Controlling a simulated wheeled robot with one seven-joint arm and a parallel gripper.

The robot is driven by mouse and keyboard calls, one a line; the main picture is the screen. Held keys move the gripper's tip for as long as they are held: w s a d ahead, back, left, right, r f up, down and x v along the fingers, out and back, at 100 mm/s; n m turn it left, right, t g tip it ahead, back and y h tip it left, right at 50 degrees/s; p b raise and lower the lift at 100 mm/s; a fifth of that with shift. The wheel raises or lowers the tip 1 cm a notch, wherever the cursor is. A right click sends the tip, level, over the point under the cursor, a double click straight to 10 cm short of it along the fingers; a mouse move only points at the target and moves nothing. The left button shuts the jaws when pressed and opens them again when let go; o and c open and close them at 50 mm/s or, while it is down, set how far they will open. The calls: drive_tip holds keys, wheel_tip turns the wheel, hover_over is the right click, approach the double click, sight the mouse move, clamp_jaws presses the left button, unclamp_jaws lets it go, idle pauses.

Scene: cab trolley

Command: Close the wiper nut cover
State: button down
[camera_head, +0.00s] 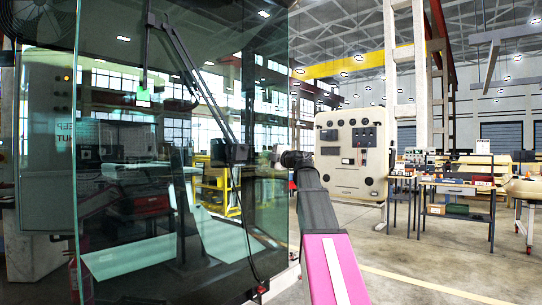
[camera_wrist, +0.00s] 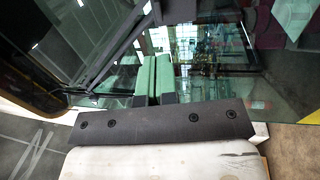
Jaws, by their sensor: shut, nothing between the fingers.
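The glass windscreen (camera_head: 185,200) of the cab fills the left half of the head view. A dark wiper arm (camera_head: 196,78) runs down across it to a dark block (camera_head: 229,153) at its lower end. I cannot make out the wiper nut cover itself or its angle. In the wrist view a dark wiper arm (camera_wrist: 122,47) slants across the upper left, to the left of my gripper. My gripper (camera_wrist: 160,58) is shut and empty, its two green fingers side by side in front of the glass. In the head view my arm reaches to the right edge of the glass.
A beige control panel (camera_head: 351,153) stands behind and to the right of my arm. Workbenches (camera_head: 457,186) with small items stand farther right. A dark curved frame (camera_wrist: 32,65) borders the left of the wrist view. The floor at the right is open.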

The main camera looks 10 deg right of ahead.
approach(244, 153)
drive_tip(key=w+a+r, duration=0.2)
drive_tip(key=a+r, duration=0.1)
drive_tip(key=shift+w+a+r, duration=0.3)
drive_tip(key=shift+w+a, duration=0.05)
drive_tip(key=shift+w+a+r, duration=0.15)
drive_tip(key=shift+w+r, duration=0.1)
drive_tip(key=shift+r, duration=0.2)
drive_tip(key=shift+w+a+r, duration=0.2)
drive_tip(key=shift+w+r, duration=0.1)
drive_tip(key=shift+r, duration=0.2)
